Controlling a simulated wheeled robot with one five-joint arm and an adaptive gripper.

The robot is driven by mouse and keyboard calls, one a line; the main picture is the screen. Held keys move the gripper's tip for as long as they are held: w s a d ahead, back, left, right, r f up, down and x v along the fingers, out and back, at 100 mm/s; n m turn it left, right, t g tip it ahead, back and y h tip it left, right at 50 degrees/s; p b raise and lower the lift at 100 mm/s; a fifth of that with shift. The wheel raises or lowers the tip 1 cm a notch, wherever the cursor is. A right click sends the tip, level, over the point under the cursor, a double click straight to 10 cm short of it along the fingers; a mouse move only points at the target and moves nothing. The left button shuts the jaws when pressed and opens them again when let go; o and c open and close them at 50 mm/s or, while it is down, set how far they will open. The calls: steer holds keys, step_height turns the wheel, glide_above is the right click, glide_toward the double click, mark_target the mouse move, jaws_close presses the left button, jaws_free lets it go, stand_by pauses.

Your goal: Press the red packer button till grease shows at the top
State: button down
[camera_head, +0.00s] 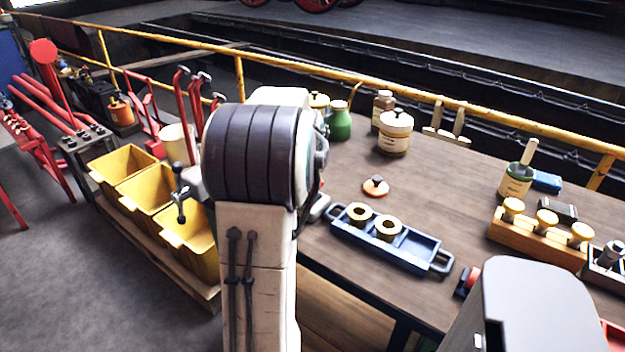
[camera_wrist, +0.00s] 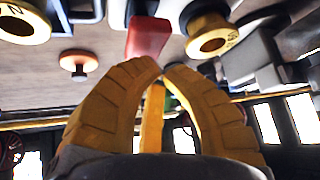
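In the head view a small red and dark part (camera_head: 468,281) sits at the table's front edge, partly hidden by a pale grey part of mine. An orange-red disc with a dark knob (camera_head: 375,186) lies on the table. It also shows in the wrist view (camera_wrist: 78,64). No grease is clearly visible.
A blue tray (camera_head: 412,262) with two brass rings stands on the wooden table. A wooden rack (camera_head: 535,246) with brass-topped pieces, a green pot (camera_head: 515,182) and a cream jar (camera_head: 395,133) stand around it. Yellow bins (camera_head: 125,165) are left. A yellow rail (camera_head: 440,98) runs behind.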

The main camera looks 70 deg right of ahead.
steer(key=shift+r, duration=0.45)
steer(key=shift+r+p, duration=1.9)
steer(key=shift+r, duration=0.45)
steer(key=shift+w, duration=0.1)
